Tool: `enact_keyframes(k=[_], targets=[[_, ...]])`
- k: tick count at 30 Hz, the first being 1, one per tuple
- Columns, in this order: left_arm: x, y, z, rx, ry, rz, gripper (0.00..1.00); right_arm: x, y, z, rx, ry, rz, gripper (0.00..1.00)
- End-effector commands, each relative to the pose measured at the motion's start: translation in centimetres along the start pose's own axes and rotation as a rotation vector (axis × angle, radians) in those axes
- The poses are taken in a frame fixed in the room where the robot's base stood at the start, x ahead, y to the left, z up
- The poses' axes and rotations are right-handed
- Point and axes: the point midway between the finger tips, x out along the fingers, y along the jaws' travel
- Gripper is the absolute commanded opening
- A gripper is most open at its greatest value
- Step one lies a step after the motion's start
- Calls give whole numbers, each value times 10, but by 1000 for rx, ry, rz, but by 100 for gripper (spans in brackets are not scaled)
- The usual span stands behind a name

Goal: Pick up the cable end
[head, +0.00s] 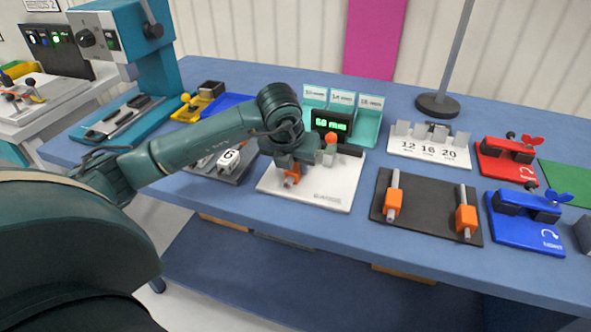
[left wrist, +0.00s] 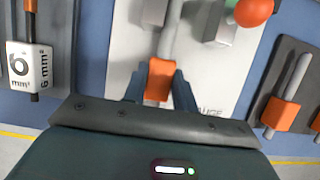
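A cable end with an orange sleeve (head: 291,178) lies on the white gauge plate (head: 330,193), in front of the gauge blocks. In the left wrist view its orange sleeve (left wrist: 158,82) sits between my left gripper's dark fingers (left wrist: 160,92), which press close on both sides. Its grey cable runs up the plate from the sleeve. In the head view my left gripper (head: 289,168) reaches down over the plate, and the wrist hides part of the blocks. Two more orange-sleeved cable ends lie on a dark board, a left one (head: 394,200) and a right one (head: 466,218). My right gripper is out of view.
An orange ball-topped lever (head: 330,140) and a green display (head: 331,124) stand close to my left gripper. A white "6" block (head: 229,160) is to its left. A numbered rack (head: 430,150), a red clamp (head: 507,158) and a blue clamp (head: 527,220) are on the right.

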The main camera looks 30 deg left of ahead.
Motion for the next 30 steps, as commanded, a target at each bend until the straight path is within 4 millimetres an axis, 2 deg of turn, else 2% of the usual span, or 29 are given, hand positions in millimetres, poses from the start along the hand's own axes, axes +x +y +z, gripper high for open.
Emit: enact_keyframes(k=[1,9,19,23,30], targets=[[0,0,0,0,0,0,23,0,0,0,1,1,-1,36],[0,0,0,0,-1,0,1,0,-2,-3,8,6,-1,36],[-6,0,3,-1,-4,-1,0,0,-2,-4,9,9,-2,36],[-24,0,11,-1,-9,-2,0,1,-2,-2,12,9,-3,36],[-69,0,30,-1,-7,-2,0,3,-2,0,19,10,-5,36]])
